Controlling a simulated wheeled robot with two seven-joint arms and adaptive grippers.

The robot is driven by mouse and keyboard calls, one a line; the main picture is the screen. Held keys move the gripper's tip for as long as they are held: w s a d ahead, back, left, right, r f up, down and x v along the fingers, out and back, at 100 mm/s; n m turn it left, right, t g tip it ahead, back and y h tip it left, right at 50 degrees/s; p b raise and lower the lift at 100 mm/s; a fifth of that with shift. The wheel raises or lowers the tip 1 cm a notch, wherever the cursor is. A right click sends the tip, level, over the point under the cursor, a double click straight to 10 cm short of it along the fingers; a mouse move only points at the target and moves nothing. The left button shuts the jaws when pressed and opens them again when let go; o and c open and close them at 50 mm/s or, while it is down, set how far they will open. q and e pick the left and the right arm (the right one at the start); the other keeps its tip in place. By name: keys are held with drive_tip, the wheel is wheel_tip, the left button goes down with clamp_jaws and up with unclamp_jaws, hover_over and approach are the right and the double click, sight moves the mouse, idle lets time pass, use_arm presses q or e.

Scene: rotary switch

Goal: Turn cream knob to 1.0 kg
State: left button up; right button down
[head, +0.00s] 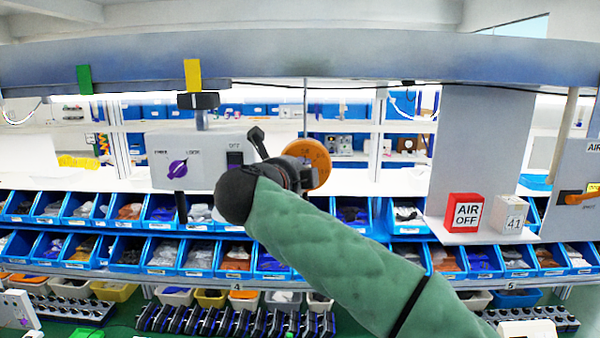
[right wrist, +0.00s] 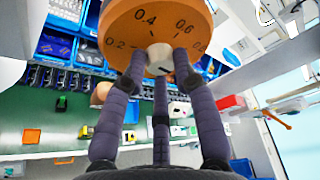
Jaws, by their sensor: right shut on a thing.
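The cream knob (right wrist: 159,55) sits at the centre of an orange round dial (right wrist: 118,30) in the right wrist view. The dial shows the marks 0.2, 0.4, 0.6 and 0.8; the 1.0 mark does not show. My right gripper (right wrist: 158,68) has its dark fingers around the knob and is shut on it. A small dark mark shows on the knob, but I cannot tell which value it points to. In the head view the dial (head: 318,153) is partly behind my right gripper (head: 299,172), which hides the knob. My left gripper is not in view.
Left of the dial is a grey box with a purple knob (head: 178,169) and a black switch (head: 235,158). To the right stand a red AIR OFF block (head: 466,212) and a white 41 block (head: 510,215). Blue bins (head: 205,257) fill the shelves behind. A grey beam (head: 350,52) crosses above.

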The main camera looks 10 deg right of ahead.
drive_tip(key=shift+d+r, duration=0.1)
drive_tip(key=shift+r, duration=0.1)
drive_tip(key=c, duration=1)
unclamp_jaws()
drive_tip(key=shift+f, duration=0.1)
drive_tip(key=v, duration=1.2)
drive_tip(key=shift+f, duration=0.1)
